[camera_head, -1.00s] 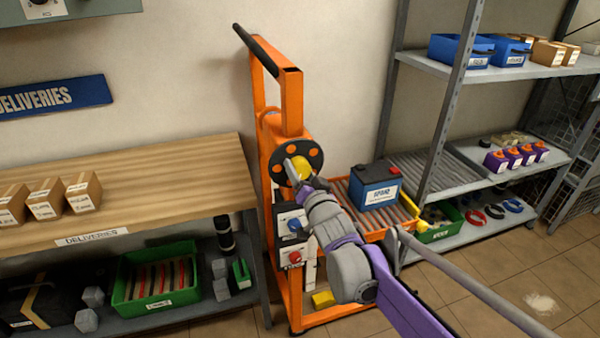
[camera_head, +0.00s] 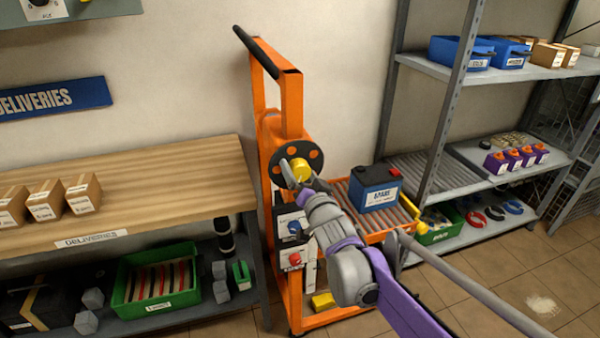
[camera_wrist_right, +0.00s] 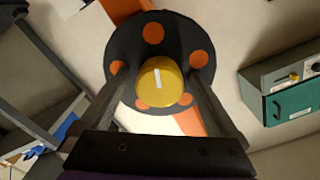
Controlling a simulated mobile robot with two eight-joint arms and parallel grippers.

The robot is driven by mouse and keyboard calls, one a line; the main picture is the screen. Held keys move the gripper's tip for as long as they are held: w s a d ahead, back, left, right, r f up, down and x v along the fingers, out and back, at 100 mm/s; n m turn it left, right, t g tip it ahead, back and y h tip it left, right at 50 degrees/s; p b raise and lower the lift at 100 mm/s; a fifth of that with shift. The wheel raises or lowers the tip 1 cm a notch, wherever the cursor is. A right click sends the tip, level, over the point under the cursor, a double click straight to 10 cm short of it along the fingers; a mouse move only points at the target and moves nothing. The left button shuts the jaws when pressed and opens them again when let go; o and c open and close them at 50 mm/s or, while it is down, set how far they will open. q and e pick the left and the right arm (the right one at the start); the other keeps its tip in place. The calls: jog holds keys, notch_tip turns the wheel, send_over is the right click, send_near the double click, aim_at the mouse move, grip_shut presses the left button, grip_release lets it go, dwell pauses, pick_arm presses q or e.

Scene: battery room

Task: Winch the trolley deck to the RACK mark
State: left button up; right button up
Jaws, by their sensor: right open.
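The orange trolley (camera_head: 291,105) stands by the wall. Its black winch wheel (camera_head: 314,157) has orange spots and a yellow knob (camera_head: 302,169). My right gripper (camera_head: 300,174) is at the knob, with its fingers apart. In the right wrist view the knob (camera_wrist_right: 160,82), marked with a white line, shows between the open fingers, with no clear contact. The roller deck (camera_head: 408,207) carries a blue and black battery (camera_head: 376,188) labelled SPARE and lies beside the rack's middle roller shelf (camera_head: 455,178). A RACK mark cannot be made out. My left gripper is out of view.
A wooden bench (camera_head: 150,185) with small boxes stands left of the trolley, with a green crate (camera_head: 180,298) below it. The metal rack at right holds blue bins (camera_head: 460,53) and purple items. A green bin (camera_head: 440,232) is low beside the trolley. Floor at the lower right is open.

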jog(key=v, duration=1)
jog(key=shift+s, duration=0.3)
jog(key=shift+d, duration=0.1)
